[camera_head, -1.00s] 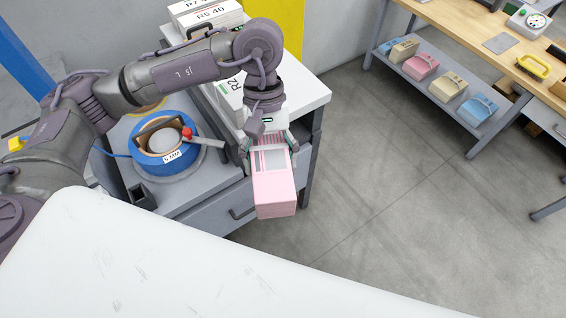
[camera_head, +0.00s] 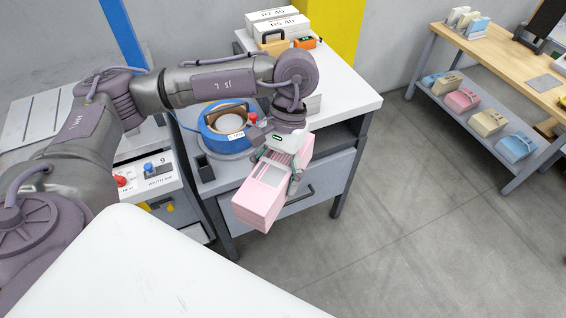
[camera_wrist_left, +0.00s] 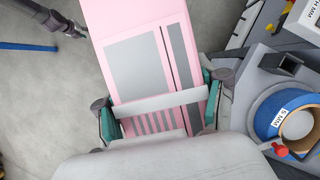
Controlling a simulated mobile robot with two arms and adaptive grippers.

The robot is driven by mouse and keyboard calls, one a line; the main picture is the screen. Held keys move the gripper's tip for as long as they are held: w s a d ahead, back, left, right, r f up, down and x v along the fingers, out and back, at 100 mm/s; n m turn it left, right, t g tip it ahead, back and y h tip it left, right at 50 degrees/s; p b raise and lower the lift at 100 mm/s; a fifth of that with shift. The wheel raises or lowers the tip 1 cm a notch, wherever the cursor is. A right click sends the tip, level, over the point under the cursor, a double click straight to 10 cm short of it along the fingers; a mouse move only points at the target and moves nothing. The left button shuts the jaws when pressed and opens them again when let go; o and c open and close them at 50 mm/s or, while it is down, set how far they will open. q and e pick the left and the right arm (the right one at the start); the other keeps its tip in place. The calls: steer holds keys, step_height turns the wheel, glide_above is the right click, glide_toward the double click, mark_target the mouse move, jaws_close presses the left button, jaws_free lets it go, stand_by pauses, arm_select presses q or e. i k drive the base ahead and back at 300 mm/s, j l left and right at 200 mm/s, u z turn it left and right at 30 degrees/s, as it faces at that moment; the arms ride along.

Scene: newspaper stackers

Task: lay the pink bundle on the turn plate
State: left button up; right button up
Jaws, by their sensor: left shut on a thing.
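The pink bundle (camera_head: 264,193) is a long pale-pink block with a grey panel on its upper face. I cannot make out the turn plate for certain.
A blue strap reel (camera_head: 212,137) stands on the cabinet (camera_head: 325,177), close behind my left gripper. A grey slotted surface (camera_head: 35,112) and control panel (camera_head: 150,175) lie left. White stacks (camera_head: 278,24) stand at the back. A shelf (camera_head: 470,120) with several coloured bundles is right; floor between is clear.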

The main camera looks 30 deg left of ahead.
mark_target(40, 117)
steer(key=k+u, duration=0.15)
steer(key=u, duration=0.9)
steer(key=i+j+u, duration=0.25)
steer(key=i+j, duration=0.7)
steer(key=j, duration=0.1)
